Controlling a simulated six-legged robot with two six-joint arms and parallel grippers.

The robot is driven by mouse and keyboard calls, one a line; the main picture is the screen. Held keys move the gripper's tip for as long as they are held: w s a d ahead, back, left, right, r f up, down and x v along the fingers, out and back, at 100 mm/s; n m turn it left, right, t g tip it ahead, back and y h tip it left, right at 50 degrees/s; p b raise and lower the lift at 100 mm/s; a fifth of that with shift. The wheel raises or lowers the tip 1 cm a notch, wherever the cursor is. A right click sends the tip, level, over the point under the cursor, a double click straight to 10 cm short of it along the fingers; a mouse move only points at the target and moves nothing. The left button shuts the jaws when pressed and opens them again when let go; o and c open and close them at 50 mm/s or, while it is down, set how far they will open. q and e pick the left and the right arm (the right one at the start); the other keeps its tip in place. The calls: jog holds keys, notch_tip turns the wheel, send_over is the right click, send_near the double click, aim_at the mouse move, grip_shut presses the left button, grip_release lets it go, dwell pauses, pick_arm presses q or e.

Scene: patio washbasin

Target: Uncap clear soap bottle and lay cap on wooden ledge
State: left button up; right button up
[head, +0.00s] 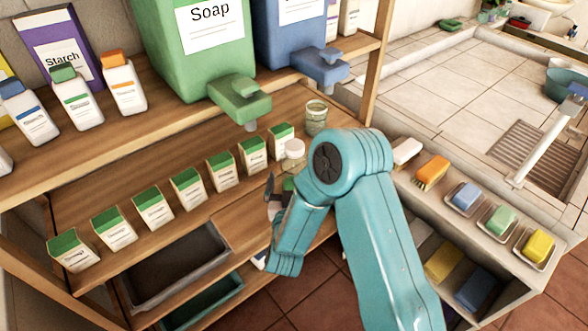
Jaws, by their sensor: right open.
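A small clear bottle with a whitish cap (293,151) stands on the wooden ledge (105,265), at the right end of a row of boxes. Its lower part is partly hidden by my right arm. A second clear glass container (316,118) stands behind it, to the right. My right gripper (274,196) is open, in front of and below the capped bottle and apart from its cap. The gripper is seen edge-on and partly hidden by its own wrist. Something green beside the wrist is too covered to identify. My left gripper is not in view.
Several green-topped boxes (188,188) line the ledge to the left. A green Soap dispenser (200,48) and a blue one (290,35) overhang from the upper shelf. A dark open bin (178,265) sits below. A stone counter (485,215) with brushes and soaps is at right.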

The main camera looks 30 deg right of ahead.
aim_at(293, 174)
jog(key=x, duration=0.3)
jog(key=shift+r, duration=0.1)
jog(key=p+x, duration=0.2)
jog(key=x, duration=0.2)
jog(key=shift+w+d, duration=0.2)
jog(key=shift+d, duration=0.05)
jog(key=shift+w+d, duration=0.2)
jog(key=shift+w, duration=0.05)
jog(key=c, duration=1.1)
